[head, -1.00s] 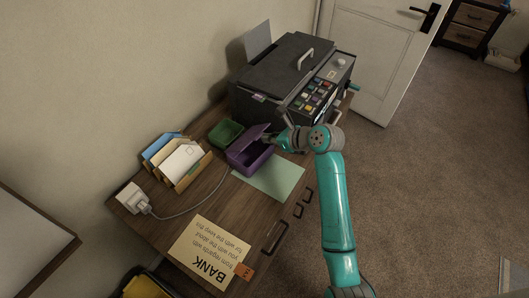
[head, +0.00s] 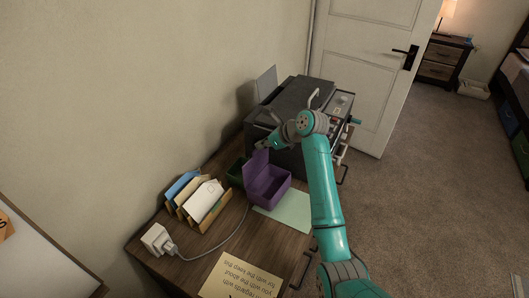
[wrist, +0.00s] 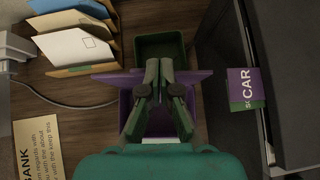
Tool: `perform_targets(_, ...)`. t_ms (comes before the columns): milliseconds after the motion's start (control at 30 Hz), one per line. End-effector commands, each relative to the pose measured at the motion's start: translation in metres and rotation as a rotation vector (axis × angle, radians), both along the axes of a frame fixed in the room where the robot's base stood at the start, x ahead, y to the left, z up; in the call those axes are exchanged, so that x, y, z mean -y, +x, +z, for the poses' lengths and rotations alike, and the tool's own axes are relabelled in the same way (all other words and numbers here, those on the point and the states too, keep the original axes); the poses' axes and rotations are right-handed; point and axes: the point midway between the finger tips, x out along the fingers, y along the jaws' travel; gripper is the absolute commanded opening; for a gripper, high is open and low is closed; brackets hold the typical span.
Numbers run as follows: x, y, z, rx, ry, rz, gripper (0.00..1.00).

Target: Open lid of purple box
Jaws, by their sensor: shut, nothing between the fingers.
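The purple box (head: 272,191) stands on the desk with its inside in view. Its lid (head: 255,166) stands about upright along the back edge. In the wrist view the lid (wrist: 102,78) shows as a thin strip across the box (wrist: 125,100), and my fingers cover its middle. My gripper (head: 262,146) is shut and empty at the top of the lid. In the wrist view the fingertips (wrist: 153,64) reach past the lid toward the green box. I cannot tell whether they touch the lid.
The green box (wrist: 160,45) sits just behind the purple one. A letter holder (head: 200,205) with envelopes is to the left, by a plug (head: 158,240) and its cable. A dark machine (head: 290,105) stands close on the right. A pale green sheet (head: 290,213) lies in front.

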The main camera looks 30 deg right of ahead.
Motion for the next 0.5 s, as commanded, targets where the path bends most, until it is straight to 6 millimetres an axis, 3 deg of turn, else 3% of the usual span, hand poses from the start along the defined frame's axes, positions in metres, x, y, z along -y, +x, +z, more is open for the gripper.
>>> perform_targets(200,-0.007,0.016,0.001,-0.051,-0.03,0.002,0.0)
perform_targets(500,-0.011,0.024,0.0,-0.109,-0.065,0.0,0.0)
